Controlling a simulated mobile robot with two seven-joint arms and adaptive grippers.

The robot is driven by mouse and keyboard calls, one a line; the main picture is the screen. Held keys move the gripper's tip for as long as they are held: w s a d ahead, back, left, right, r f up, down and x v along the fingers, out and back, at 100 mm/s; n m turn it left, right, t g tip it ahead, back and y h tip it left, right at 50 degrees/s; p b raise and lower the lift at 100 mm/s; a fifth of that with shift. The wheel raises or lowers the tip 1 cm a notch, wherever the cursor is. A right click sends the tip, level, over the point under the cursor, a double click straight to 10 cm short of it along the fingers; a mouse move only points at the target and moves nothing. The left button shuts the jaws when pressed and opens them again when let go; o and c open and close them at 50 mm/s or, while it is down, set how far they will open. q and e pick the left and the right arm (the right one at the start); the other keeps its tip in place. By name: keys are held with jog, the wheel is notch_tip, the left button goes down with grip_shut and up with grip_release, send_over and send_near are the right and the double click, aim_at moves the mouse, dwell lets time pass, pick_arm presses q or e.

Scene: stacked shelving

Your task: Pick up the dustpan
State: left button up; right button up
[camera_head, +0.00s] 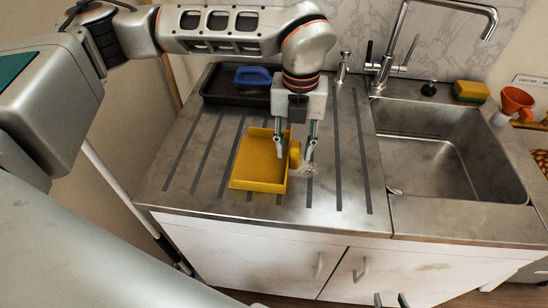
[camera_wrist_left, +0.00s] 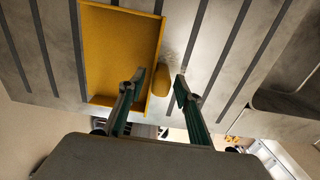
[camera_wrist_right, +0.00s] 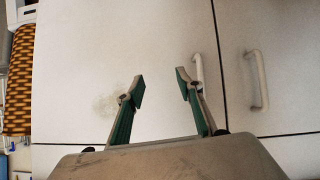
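The yellow dustpan (camera_head: 259,163) lies on the metal drainboard left of the sink. Its short rounded handle (camera_head: 295,155) points to the right. My left gripper (camera_head: 295,157) is open above the dustpan's right side, with its fingers on either side of the handle. In the left wrist view, the dustpan (camera_wrist_left: 118,55) is at upper left and its handle (camera_wrist_left: 162,80) shows between the open fingertips (camera_wrist_left: 160,82). I cannot tell whether the fingers touch it. My right gripper (camera_wrist_right: 160,88) is open and empty in front of the white cabinet doors; its fingertips show at the head view's bottom edge (camera_head: 391,300).
A black tray (camera_head: 222,91) with a blue brush-like object (camera_head: 254,76) stands behind the dustpan. The sink (camera_head: 440,165) and tall faucet (camera_head: 440,8) are to the right. A yellow-green sponge (camera_head: 470,91) and an orange funnel-like item (camera_head: 516,101) sit beyond. The drainboard's front left is clear.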

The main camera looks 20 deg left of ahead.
pick_arm(q)
grip_shut()
jog(key=shift+r, duration=0.15)
